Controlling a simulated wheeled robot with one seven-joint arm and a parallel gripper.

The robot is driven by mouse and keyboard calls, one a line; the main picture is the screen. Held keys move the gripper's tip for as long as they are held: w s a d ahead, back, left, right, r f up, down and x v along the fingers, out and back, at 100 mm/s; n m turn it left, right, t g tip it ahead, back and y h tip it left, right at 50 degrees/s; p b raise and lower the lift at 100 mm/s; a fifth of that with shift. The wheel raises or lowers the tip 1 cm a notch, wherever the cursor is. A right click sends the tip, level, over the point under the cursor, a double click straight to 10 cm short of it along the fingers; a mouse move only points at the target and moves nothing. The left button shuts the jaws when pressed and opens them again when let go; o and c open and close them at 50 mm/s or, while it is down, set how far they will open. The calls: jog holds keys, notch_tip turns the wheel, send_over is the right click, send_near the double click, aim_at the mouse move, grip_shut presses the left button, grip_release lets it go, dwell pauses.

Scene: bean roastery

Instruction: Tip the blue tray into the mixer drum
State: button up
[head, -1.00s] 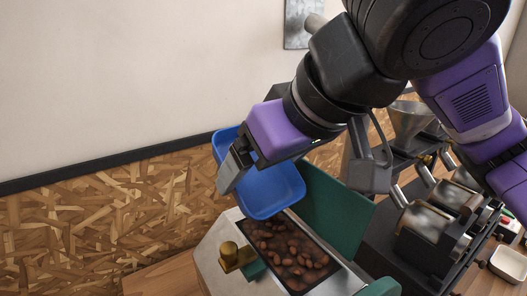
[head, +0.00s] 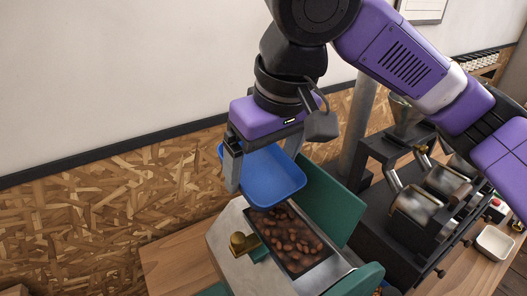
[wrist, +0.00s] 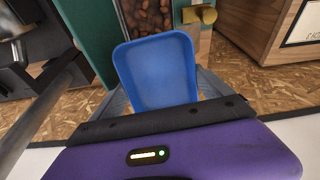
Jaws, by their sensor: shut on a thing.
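The blue tray (head: 272,178) is held by my gripper (head: 262,158) above the back end of an open bin of brown beans (head: 290,236). The tray looks empty in both views and is tilted toward the bin. In the wrist view the tray (wrist: 158,75) sits between the fingers of my gripper (wrist: 165,105), with the bean bin (wrist: 147,16) beyond it. The bin is set in a pale machine body (head: 236,262) with a green panel (head: 325,205) and a brass knob (head: 243,243). I take this machine to be the mixer drum; that is not certain.
A dark machine with metal cylinders (head: 415,207) stands to the right. A small white dish (head: 494,243) lies on the wooden bench at the far right. A wall (head: 110,90) stands behind, and patterned board (head: 90,230) shows at left.

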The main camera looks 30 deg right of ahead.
jog(key=shift+r+g+p, duration=0.2)
jog(key=shift+g+p, duration=0.2)
jog(key=shift+p, duration=0.2)
jog(key=shift+w+f+g+p, duration=0.1)
jog(key=shift+g+p, duration=0.5)
jog(key=shift+p, duration=0.1)
jog(key=shift+w+f+g, duration=0.1)
jog(key=shift+f+g, duration=0.05)
jog(key=shift+g, duration=0.45)
